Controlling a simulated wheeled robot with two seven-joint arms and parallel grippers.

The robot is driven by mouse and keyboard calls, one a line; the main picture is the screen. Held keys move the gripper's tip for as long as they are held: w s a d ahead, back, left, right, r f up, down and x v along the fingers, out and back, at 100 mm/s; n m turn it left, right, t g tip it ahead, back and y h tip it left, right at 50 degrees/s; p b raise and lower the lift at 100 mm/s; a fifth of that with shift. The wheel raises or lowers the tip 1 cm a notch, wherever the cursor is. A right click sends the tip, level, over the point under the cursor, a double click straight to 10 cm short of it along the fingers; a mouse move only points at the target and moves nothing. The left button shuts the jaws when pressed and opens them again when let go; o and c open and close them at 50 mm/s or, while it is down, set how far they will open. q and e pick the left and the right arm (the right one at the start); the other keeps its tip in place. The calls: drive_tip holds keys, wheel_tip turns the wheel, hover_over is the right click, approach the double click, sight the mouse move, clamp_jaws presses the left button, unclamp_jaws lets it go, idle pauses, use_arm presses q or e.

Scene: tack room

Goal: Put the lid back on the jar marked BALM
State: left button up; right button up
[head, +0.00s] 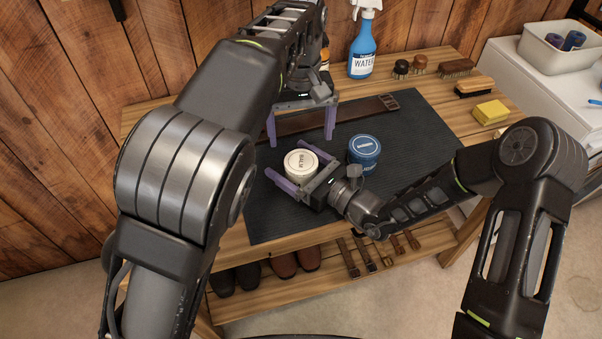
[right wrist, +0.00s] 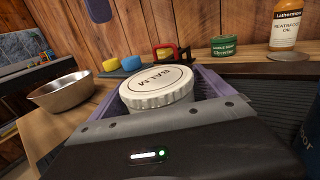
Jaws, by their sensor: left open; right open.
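The white BALM jar (head: 298,177) stands upright on the dark mat. A cream ribbed lid (head: 301,161) marked BALM lies on top of it; the lid also shows in the right wrist view (right wrist: 158,82). The lid looks about level, but I cannot tell whether it is fully seated. My right gripper (head: 292,164) is open, with its purple fingers on either side of the jar; I cannot tell whether they touch it. My left gripper (head: 300,143) is open and empty, fingers pointing down, just behind the jar.
A blue-lidded jar (head: 365,148) stands close to the right. A brown strap (head: 365,108) lies behind on the mat (head: 420,130). A blue WATER spray bottle (head: 362,50), brushes (head: 457,67) and yellow sponge (head: 490,112) stand farther off. A metal bowl (right wrist: 62,95) shows at left.

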sight(314, 176)
use_arm(q)
drive_tip(key=shift+f+b, duration=0.65)
use_arm(e)
drive_tip(key=v, duration=0.7)
drive_tip(key=shift+s+d, duration=0.1)
drive_tip(key=shift+d, duration=0.05)
drive_tip(key=shift+s, duration=0.1)
